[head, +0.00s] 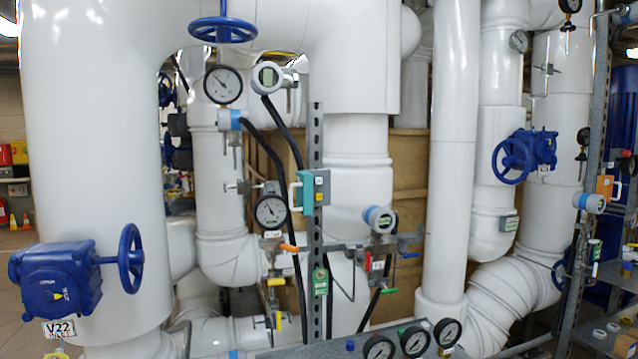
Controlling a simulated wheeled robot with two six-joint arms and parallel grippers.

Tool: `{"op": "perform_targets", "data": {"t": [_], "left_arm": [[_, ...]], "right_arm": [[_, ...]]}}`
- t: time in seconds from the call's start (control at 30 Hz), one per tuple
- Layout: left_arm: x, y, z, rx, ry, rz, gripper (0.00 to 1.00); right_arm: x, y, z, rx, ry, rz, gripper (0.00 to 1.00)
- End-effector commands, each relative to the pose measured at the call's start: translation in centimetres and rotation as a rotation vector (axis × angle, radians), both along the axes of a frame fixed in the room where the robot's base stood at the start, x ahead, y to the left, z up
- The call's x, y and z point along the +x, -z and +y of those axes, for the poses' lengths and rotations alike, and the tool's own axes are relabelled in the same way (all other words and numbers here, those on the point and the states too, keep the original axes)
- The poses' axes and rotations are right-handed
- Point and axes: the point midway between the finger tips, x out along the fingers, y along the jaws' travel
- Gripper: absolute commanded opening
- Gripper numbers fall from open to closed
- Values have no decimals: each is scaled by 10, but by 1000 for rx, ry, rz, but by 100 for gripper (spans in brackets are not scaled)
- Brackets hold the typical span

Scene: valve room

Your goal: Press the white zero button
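I cannot make out a white zero button for certain; any such button is too small or hidden here. A teal box (311,192) with a grey face and small orange and yellow spots is fixed to the upright grey perforated post, with a white handle on its left. Round transmitters with small displays show at the upper middle (267,78), at the centre (379,219) and at the right (592,203). Neither of my grippers is in view.
Thick white pipes fill most of the view. A blue valve gearbox with handwheel (60,280) juts out at the left, and another blue handwheel (515,161) is at the right. Several dial gauges (415,341) line a grey shelf at the bottom. Grey shelving (607,270) stands at the right.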

Motion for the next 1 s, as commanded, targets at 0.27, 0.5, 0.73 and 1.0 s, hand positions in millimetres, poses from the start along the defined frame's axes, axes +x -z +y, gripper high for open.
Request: {"op": "perform_targets", "data": {"t": [0.27, 0.5, 0.73, 1.0], "left_arm": [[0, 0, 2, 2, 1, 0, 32], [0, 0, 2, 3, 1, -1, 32], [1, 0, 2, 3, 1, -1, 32], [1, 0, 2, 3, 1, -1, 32]], "right_arm": [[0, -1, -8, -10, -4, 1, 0], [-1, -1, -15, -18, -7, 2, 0], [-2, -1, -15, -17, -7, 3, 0], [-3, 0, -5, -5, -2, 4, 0]]}}
